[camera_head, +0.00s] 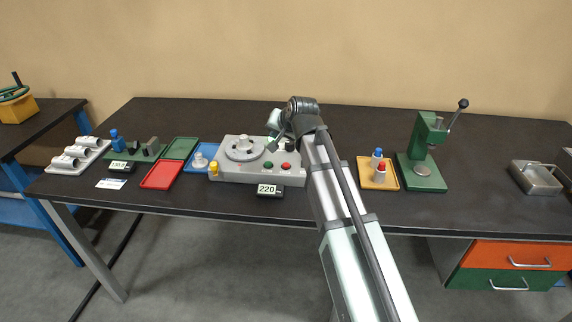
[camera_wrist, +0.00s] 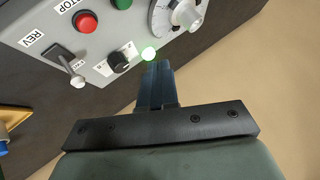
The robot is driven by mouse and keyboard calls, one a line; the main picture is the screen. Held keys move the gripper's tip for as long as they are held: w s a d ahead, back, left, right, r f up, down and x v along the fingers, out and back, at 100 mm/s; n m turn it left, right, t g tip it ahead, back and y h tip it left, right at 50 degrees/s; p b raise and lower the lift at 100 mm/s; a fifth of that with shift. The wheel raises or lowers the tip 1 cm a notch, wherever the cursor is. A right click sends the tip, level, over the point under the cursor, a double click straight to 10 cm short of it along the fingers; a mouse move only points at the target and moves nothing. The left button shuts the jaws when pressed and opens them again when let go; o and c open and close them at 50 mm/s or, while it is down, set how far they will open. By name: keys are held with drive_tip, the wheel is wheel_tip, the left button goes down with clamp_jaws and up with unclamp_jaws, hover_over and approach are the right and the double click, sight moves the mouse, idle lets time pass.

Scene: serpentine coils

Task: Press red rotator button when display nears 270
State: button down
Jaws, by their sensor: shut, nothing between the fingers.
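The grey rotator box (camera_head: 230,171) stands mid-table with a round dial plate (camera_head: 244,149) on top. Its red button (camera_head: 286,166) sits right of a green button (camera_head: 268,165). The display (camera_head: 269,190) in front reads 220. In the wrist view, the red button (camera_wrist: 86,22) is at upper left near the STOP label, and the green button (camera_wrist: 122,3) is cut by the top edge. Contact with the box cannot be told.
A black knob (camera_wrist: 118,62) and a REV lever (camera_wrist: 70,65) are on the panel beside the red button. Red (camera_head: 161,175) and blue (camera_head: 201,158) trays lie left of the box. A yellow tray (camera_head: 378,174) and green press (camera_head: 422,170) stand to the right.

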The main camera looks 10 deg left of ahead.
sight(288, 165)
drive_tip(key=shift+d+r, duration=0.25)
drive_tip(key=shift+d, duration=0.7)
drive_tip(key=shift+d+r, duration=0.2)
drive_tip(key=shift+d, duration=0.75)
drive_tip(key=shift+f, duration=0.1)
drive_tip(key=shift+f, duration=4.3)
drive_tip(key=shift+f, duration=0.1)
drive_tip(key=shift+f, duration=0.35)
drive_tip(key=shift+f, duration=0.5)
drive_tip(key=shift+r, duration=0.95)
